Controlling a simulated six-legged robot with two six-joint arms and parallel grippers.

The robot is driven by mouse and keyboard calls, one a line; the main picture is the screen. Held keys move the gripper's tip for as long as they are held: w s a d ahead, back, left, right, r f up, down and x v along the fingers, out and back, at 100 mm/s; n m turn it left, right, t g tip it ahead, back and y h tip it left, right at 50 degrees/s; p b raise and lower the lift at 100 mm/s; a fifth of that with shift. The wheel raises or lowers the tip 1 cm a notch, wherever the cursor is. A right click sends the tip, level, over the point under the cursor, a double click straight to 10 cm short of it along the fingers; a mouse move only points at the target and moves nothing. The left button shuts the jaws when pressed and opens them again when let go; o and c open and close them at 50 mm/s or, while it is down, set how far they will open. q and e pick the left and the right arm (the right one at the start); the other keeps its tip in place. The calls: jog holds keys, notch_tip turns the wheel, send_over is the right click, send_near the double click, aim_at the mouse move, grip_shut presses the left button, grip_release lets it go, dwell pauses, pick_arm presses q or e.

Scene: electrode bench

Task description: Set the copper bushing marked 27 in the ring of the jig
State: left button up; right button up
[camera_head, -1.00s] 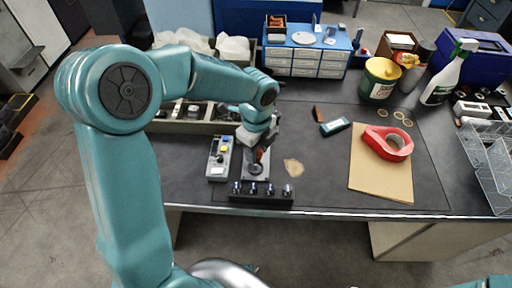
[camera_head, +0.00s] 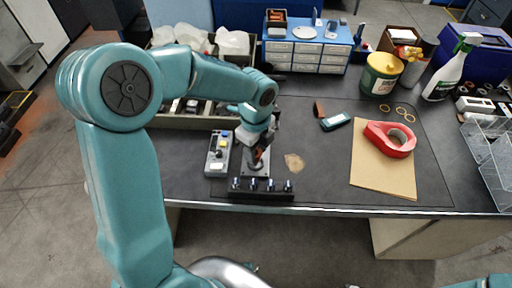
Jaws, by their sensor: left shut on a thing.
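My right gripper is not in view; only a bit of my teal right arm shows at the bottom right.
A black rack (camera_head: 262,196) with several upright pegs stands just in front of the jig. A grey button box (camera_head: 219,155) is left of it, a tan patch (camera_head: 294,162) right. The bench between is mostly clear.

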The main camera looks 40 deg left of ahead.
pick_arm(q)
jog(key=shift+f, duration=0.4)
dwell(0.5)
jog(key=o, duration=1.2)
jog(key=shift+c, duration=0.2)
notch_tip(320, 180, up, 16)
jog(key=p, duration=0.2)
jog(key=shift+r, duration=0.2)
notch_tip(320, 180, up, 5)
jog(key=p, duration=0.4)
jog(key=shift+p, duration=0.4)
jog(key=shift+s, duration=0.15)
